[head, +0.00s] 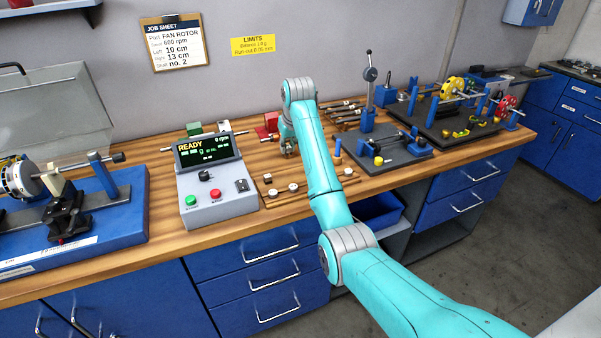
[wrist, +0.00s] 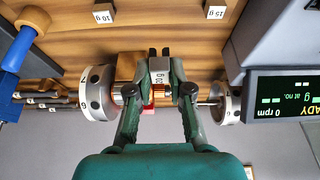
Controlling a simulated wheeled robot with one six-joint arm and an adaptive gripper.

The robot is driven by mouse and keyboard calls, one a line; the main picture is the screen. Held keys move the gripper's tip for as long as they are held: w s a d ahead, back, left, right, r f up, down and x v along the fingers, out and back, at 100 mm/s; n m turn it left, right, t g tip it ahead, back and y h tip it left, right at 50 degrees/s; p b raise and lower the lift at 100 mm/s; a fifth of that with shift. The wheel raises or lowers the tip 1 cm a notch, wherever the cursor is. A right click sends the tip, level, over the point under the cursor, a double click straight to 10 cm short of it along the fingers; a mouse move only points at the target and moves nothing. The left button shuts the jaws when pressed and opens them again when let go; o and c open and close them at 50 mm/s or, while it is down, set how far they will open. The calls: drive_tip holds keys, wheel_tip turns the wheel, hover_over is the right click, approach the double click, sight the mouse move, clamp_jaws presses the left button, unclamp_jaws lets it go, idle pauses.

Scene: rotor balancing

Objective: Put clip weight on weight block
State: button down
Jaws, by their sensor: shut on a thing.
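My gripper (wrist: 160,58) points down over the bench. In the head view it shows small and partly hidden beside my arm (head: 289,150). In the wrist view its fingers are shut on a small pale clip weight (wrist: 160,72) with a dark label that seems to read 20 g. The weight block appears to be the low wooden board (head: 312,190) on the bench, just in front of my gripper in the head view. It bears several light weights. In the wrist view two weights marked 10 g (wrist: 103,12) and 15 g (wrist: 215,11) show near the top edge.
A grey control box (head: 215,195) reading READY stands left of the board. Metal discs (wrist: 97,92) on a shaft lie behind my gripper in the wrist view. A dark stand (head: 385,150) and a fan rotor (head: 455,88) are at the right. A job sheet (head: 173,43) hangs on the wall.

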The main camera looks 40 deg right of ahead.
sight(290, 152)
wheel_tip(290, 152, down, 4)
drive_tip(key=shift+d+f, duration=0.1)
drive_tip(key=shift+f, duration=2.6)
drive_tip(key=shift+f, duration=0.1)
drive_tip(key=c, duration=1.1)
unclamp_jaws()
drive_tip(key=shift+o, duration=0.2)
drive_tip(key=v, duration=1.2)
